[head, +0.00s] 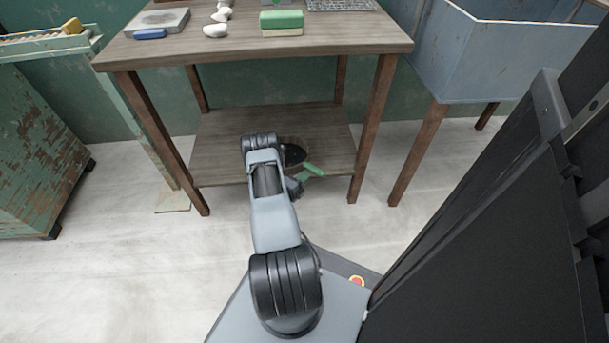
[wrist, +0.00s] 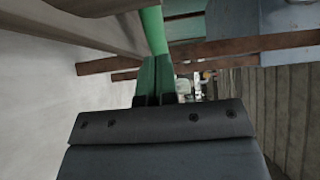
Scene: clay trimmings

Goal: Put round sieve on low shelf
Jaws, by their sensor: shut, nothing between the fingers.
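A round, dark-centred piece with a brown rim, which looks like the round sieve (head: 293,153), rests on the low shelf (head: 225,150) under the workbench. My arm hides its left part. My gripper (head: 303,176) is at the shelf's front edge, just in front of the sieve. Its green fingers are together and empty in the wrist view (wrist: 155,65). A lighter green bar (wrist: 153,30) lies just beyond the fingertips; it also shows beside the sieve in the head view (head: 314,169). I cannot tell whether it is the sieve's handle or whether the fingers touch it.
A blue-grey sink (head: 480,60) stands right, a worn green cabinet (head: 35,150) left. The left of the shelf is clear.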

